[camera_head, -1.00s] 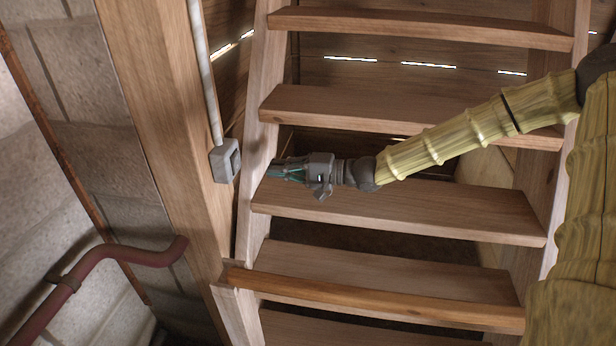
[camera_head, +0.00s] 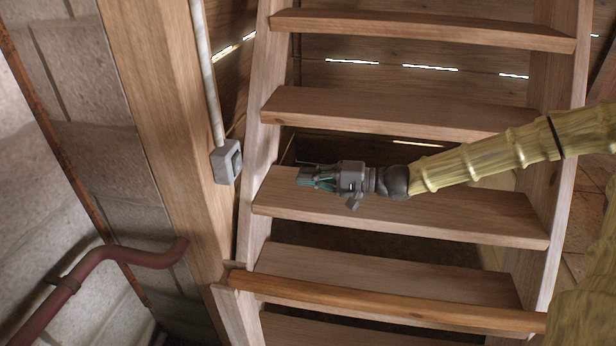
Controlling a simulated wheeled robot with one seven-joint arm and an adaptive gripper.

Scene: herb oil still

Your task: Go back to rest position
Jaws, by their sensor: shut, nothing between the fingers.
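My gripper (camera_head: 306,176) is in the middle of the head view, in front of the wooden stairs. It is shut and empty, with its fingertips pointing left. It appears in front of a middle stair tread (camera_head: 400,213). A small grey switch box (camera_head: 227,161) is on the wooden post to the left of my gripper, with a clear gap between them. My arm reaches in from the right edge.
The wooden stairs fill the middle, with open gaps between treads. A wooden post (camera_head: 165,120) stands to the left, with a pale conduit (camera_head: 205,70) above the box. A dark red pipe (camera_head: 120,255) runs along the block wall (camera_head: 95,170) at the lower left.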

